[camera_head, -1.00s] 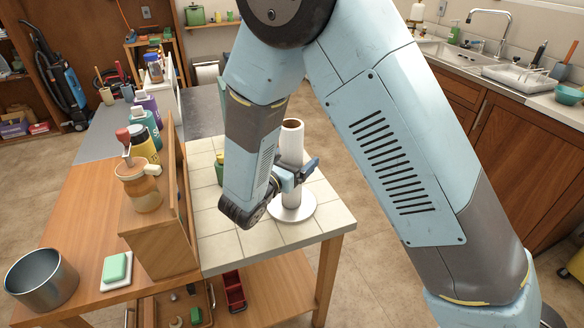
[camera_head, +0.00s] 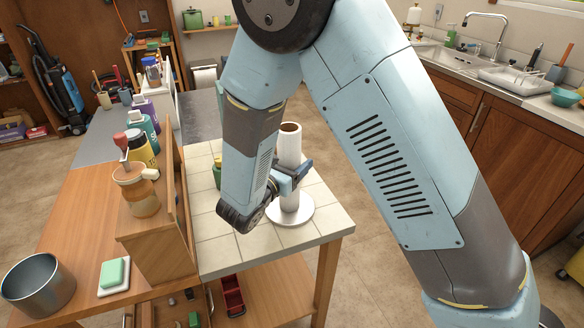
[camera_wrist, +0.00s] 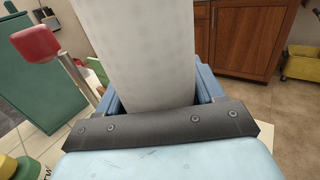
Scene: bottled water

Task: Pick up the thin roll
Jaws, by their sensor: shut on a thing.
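The thin roll (camera_head: 290,147) is a tall white paper roll with a brown core, standing upright on a round white base (camera_head: 291,214) on the tiled tabletop. My gripper (camera_head: 291,178) is around the lower part of the roll, with its blue fingers on either side. In the wrist view the roll (camera_wrist: 140,50) fills the middle between the two blue fingers, and my gripper (camera_wrist: 155,100) is shut on it. The fingertips are partly hidden behind the roll. I cannot tell whether the roll is clear of its base.
A wooden divider (camera_head: 160,245) stands to the left of the tiled top (camera_head: 225,245), with bottles and a brown jar (camera_head: 137,192) beyond it. A metal pot (camera_head: 38,283) and a green sponge (camera_head: 112,272) sit at the front left. The sink counter (camera_head: 480,75) is at right.

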